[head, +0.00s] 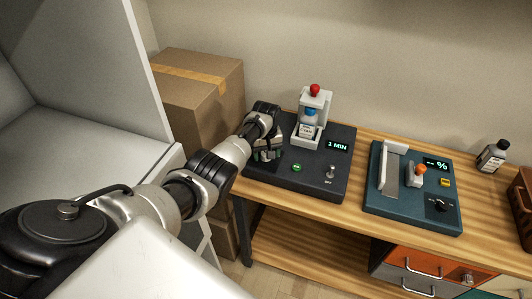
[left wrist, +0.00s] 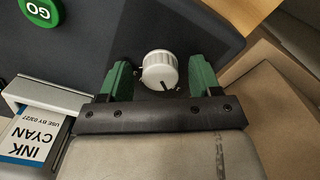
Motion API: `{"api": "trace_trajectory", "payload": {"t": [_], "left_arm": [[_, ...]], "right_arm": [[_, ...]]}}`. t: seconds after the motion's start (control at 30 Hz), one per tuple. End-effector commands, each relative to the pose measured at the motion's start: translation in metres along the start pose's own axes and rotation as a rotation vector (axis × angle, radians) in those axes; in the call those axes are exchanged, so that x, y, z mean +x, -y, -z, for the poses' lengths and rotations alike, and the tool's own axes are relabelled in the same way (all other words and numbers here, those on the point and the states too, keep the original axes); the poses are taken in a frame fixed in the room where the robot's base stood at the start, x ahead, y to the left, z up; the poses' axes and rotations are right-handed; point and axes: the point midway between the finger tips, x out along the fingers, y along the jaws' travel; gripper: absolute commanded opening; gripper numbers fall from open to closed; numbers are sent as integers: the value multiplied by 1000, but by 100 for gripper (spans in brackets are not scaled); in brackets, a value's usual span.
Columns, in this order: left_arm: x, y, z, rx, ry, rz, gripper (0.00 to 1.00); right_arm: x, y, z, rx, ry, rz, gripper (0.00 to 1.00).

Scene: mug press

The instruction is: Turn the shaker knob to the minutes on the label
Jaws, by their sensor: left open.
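The dark shaker (head: 318,188) stands on the wooden bench, its display (head: 338,146) reading "1 MIN". Its white knob (left wrist: 160,70) with a dark pointer line shows in the left wrist view; my gripper hides it in the head view. My left gripper (head: 267,154) is over the shaker's left side. In the left wrist view its green fingers (left wrist: 162,80) are open, one on each side of the knob, with gaps visible. A blue-capped bottle (head: 308,128) sits in the shaker's clamp. Its label (left wrist: 30,143) reads "INK CYAN, USE BY 03/27"; no minutes are legible. My right gripper is not in view.
The shaker has a green GO button (head: 296,167), a toggle switch (head: 331,171) and a red-topped clamp (head: 315,92). A teal device (head: 411,204) with a "%" display stands to the right. Cardboard boxes (head: 195,90) are close on the left. A dark bottle (head: 493,156) stands far right.

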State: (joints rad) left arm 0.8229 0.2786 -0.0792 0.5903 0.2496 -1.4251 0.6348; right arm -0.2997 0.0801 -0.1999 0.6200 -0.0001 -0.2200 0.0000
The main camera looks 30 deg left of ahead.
Motion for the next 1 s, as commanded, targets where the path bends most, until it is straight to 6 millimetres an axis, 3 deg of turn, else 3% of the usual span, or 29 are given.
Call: {"api": "trace_trajectory", "payload": {"t": [0.13,0.43,0.73,1.0], "left_arm": [[0,0,0,0,0,0,60],[0,0,0,0,0,0,14],[-1,0,0,36,1,0,14],[-1,0,0,195,1,0,14]], "right_arm": [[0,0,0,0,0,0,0],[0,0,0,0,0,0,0],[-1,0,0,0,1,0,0],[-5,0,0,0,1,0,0]]}}
